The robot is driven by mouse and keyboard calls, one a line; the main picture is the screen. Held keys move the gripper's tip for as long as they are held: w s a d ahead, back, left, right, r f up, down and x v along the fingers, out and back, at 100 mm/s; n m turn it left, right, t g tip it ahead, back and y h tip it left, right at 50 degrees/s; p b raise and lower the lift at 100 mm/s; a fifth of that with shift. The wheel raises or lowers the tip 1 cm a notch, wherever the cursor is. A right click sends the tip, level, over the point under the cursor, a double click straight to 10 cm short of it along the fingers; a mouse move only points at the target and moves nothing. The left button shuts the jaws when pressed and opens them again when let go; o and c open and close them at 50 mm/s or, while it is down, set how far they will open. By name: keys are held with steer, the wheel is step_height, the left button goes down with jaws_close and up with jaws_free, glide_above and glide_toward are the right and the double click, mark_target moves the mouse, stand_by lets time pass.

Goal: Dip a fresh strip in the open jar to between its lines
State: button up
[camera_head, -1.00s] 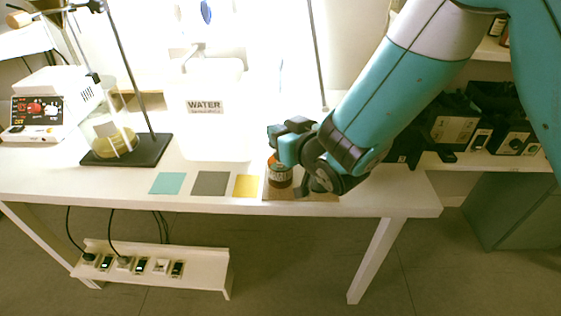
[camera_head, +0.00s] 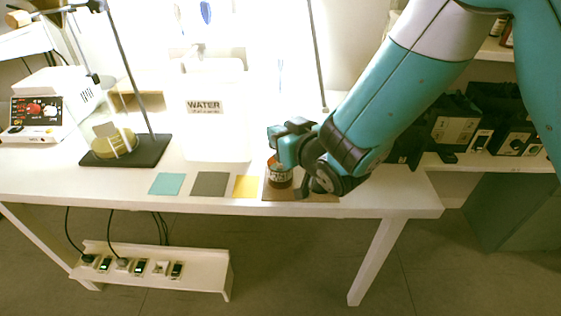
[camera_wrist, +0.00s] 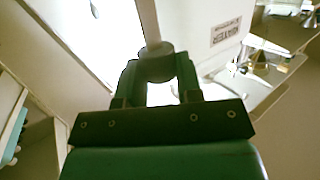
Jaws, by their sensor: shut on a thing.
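In the wrist view my gripper (camera_wrist: 155,75) is shut on a rounded grey piece (camera_wrist: 155,62). A pale narrow length (camera_wrist: 148,22) runs up from this piece; I cannot tell whether it is the strip or something behind. No strip lines are visible. Whether anything reaches into the jar is hidden.
Teal (camera_head: 167,184), grey (camera_head: 209,184) and yellow (camera_head: 246,186) squares lie left of the jar. A container labelled WATER (camera_head: 215,135) stands behind them.

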steer(key=shift+r, duration=0.1)
steer(key=shift+r+p, duration=2.05)
steer(key=shift+r, duration=0.85)
